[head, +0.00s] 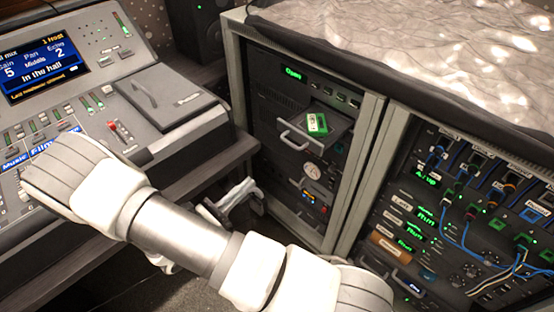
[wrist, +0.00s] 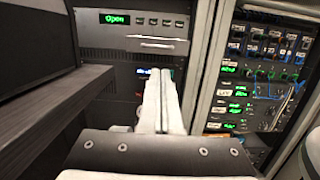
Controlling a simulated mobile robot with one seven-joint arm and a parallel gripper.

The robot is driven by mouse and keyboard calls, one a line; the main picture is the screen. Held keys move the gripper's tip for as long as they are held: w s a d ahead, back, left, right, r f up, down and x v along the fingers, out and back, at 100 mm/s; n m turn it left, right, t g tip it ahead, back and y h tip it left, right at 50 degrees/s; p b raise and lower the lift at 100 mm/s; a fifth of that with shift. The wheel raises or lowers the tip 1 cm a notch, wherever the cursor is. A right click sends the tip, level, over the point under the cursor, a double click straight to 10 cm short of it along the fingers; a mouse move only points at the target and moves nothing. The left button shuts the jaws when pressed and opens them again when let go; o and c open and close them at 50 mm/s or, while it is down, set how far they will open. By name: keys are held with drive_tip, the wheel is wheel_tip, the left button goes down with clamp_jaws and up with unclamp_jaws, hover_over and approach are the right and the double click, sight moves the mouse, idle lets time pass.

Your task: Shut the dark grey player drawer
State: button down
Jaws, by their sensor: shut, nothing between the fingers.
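The dark grey player drawer (head: 335,128) stands out of the left rack in the head view, under a green "Open" display (head: 293,74). A green cassette (head: 317,123) lies on it, and a pale bar handle (head: 293,141) is on its front. My gripper (head: 251,184) is shut and empty, below and left of the drawer front in the head view, apart from the handle there. In the wrist view my gripper (wrist: 166,74) points at the rack below the "Open" display (wrist: 115,19).
The mixing console (head: 110,90) on its desk (head: 190,165) is at the left. My forearm crosses in front of it. A second rack (head: 455,220) with cables stands at the right. A crumpled cover (head: 420,60) lies over both racks. Dark floor shows below.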

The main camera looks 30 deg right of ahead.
drive_tip(key=b, duration=0.2)
approach(317, 122)
drive_tip(key=a, duration=0.1)
drive_tip(key=s+a, duration=0.1)
drive_tip(key=a, duration=0.1)
drive_tip(key=s+a, duration=0.1)
drive_tip(key=shift+a+r, duration=0.25)
drive_tip(key=shift+a, duration=0.15)
drive_tip(key=x, duration=0.4)
drive_tip(key=f+p+x, duration=0.1)
drive_tip(key=x, duration=0.4)
drive_tip(key=f+p+x, duration=0.1)
drive_tip(key=x, duration=0.4)
drive_tip(key=shift+w+d, duration=0.15)
drive_tip(key=shift+d, duration=0.25)
drive_tip(key=shift+w+d, duration=0.1)
drive_tip(key=shift+d, duration=0.05)
drive_tip(key=shift+r, duration=0.1)
